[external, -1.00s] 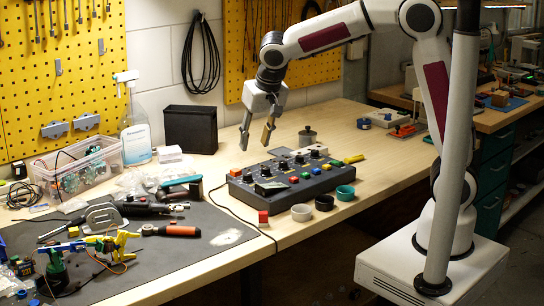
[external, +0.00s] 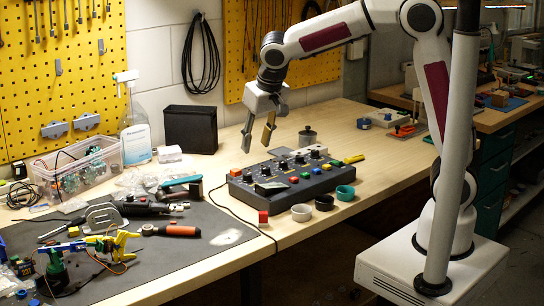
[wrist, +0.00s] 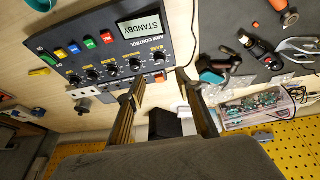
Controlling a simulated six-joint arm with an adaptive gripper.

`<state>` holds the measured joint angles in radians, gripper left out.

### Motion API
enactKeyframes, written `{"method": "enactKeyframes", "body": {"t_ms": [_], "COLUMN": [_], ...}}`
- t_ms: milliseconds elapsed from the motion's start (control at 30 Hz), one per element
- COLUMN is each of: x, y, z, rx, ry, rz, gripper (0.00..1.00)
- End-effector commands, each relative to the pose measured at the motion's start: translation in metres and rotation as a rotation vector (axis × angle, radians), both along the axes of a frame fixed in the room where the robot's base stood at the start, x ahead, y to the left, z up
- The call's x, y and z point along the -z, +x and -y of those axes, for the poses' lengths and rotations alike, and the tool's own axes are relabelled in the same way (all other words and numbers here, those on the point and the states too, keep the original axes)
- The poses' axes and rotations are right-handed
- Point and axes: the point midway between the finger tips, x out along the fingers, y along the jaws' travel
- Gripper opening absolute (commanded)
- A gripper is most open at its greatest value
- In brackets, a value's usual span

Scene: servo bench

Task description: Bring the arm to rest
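The grey control box (external: 285,183) lies on the wooden bench. In the wrist view the box (wrist: 120,58) carries a row of black knobs, a lettered label "ARM CONTROL" and a lit display (wrist: 139,28) reading STANDBY. Red (wrist: 106,37), blue (wrist: 90,43), yellow (wrist: 73,48) and green (wrist: 58,55) buttons sit beside the display. My gripper (external: 257,149) hangs from the arm, pointing down, above the back left of the box. Its two fingers (wrist: 161,76) are apart with nothing held between them. I cannot tell the exact gap to the box.
Cups, including a teal one (external: 345,192), and a red cube (external: 263,217) stand along the box's front. A black bin (external: 190,129), spray bottle (external: 135,125) and clear tub (external: 77,170) stand behind left. Tools cover the dark mat (external: 205,222). A lidded pot (external: 307,136) stands behind the box.

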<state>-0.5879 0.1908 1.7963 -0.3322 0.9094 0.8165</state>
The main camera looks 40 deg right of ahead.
Motion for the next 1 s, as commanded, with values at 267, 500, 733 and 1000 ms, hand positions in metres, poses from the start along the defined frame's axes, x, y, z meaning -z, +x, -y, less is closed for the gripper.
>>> {"method": "enactKeyframes", "body": {"t_ms": [267, 500, 733, 1000], "x": [0.020, 0.014, 0.007, -0.001], "y": [-0.039, -0.076, -0.109, -0.145], "z": [0.016, 0.054, 0.090, 0.127], "rx": [-0.179, -0.276, -0.319, -0.333], "ry": [-0.055, -0.057, -0.043, -0.018], "rz": [-0.092, -0.129, -0.134, -0.115], "gripper": [0.35, 0.35, 0.35, 0.35]}}
